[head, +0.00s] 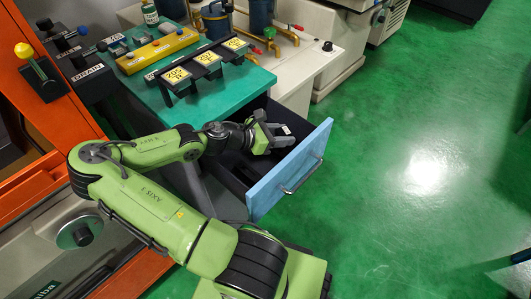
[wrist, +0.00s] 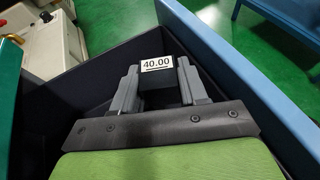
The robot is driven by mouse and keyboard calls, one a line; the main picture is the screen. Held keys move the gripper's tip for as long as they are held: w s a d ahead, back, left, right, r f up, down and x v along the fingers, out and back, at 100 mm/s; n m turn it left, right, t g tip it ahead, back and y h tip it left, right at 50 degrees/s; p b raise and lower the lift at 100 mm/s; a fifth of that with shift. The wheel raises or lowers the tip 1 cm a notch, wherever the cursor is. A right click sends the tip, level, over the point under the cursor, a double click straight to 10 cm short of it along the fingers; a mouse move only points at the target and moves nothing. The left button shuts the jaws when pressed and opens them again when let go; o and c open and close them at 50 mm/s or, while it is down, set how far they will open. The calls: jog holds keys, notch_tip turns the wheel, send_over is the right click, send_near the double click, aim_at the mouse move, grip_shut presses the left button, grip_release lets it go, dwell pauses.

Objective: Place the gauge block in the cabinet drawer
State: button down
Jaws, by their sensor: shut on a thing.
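The gauge block (wrist: 157,66) is a small dark block with a white label reading 40.00, seen in the wrist view between my gripper's fingers. My gripper (head: 275,133) is shut on it; the gripper's grey fingers also show in the wrist view (wrist: 157,82). The cabinet drawer (head: 292,168) is pulled open, with a light blue front, a metal handle and a dark inside. In the head view my gripper is over the drawer's opening, near its far side. In the wrist view the drawer's dark walls surround the gripper. I cannot tell whether the block touches the drawer floor.
A teal cabinet top (head: 212,95) above the drawer carries yellow-labelled black stands (head: 206,59) and a yellow bar (head: 157,50). An orange frame (head: 50,110) stands at the left. Cream machines with blue cylinders (head: 262,15) stand behind. Green floor is clear at the right.

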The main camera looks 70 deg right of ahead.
notch_tip(320, 180, down, 6)
jog(key=shift+f+b, duration=0.1)
jog(key=shift+b, duration=1.15)
jog(key=shift+s+a+f, duration=0.15)
jog(key=shift+f, duration=0.45)
jog(key=c, duration=0.6)
grip_release()
jog(key=shift+f, duration=0.1)
jog(key=shift+r, duration=0.3)
jog(key=p+v, duration=0.3)
jog(key=v, duration=0.5)
jog(key=shift+d+r, duration=0.35)
